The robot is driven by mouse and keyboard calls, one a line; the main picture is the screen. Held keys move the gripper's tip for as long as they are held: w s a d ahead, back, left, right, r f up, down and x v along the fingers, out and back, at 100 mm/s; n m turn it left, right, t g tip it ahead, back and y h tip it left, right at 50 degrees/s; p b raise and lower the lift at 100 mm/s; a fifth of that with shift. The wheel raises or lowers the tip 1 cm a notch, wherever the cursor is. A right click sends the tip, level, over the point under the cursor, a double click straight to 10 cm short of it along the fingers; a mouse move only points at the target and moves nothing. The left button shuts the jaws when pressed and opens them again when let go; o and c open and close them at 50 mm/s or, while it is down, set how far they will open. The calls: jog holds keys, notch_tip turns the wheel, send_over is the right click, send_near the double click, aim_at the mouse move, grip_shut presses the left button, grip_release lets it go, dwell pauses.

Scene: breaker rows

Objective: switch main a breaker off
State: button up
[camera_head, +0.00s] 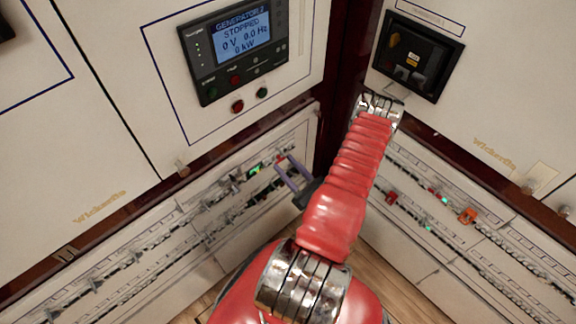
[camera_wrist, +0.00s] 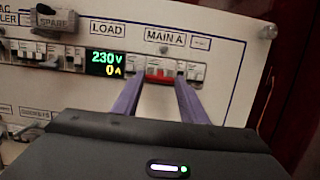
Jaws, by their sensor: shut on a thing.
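The main A breaker (camera_wrist: 159,76) shows its red toggle in the wrist view, under the MAIN A label (camera_wrist: 165,38). I cannot tell clearly whether the toggle is up or down. My gripper (camera_wrist: 159,82) has its two purple fingers on either side of the red toggle, shut on it. In the head view my gripper (camera_head: 287,164) reaches the lower left panel near its right end; the toggle itself is too small to tell there.
A meter (camera_wrist: 106,63) left of the breaker reads 230 V and 0 A. Other breakers (camera_wrist: 195,72) stand close beside it. A grey SPARE tag (camera_wrist: 56,20) hangs to the left. In the head view, the generator display (camera_head: 240,45) above reads STOPPED.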

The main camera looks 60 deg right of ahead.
jog(key=shift+d+f+t, duration=0.2)
jog(key=shift+d+t, duration=0.1)
jog(key=shift+t, duration=0.2)
dwell(0.3)
jog(key=o, duration=1)
jog(key=shift+a+f, duration=0.1)
jog(key=shift+o, duration=0.2)
jog(key=v, duration=1.3)
jog(key=shift+s+f, duration=0.3)
jog(key=shift+f, duration=0.1)
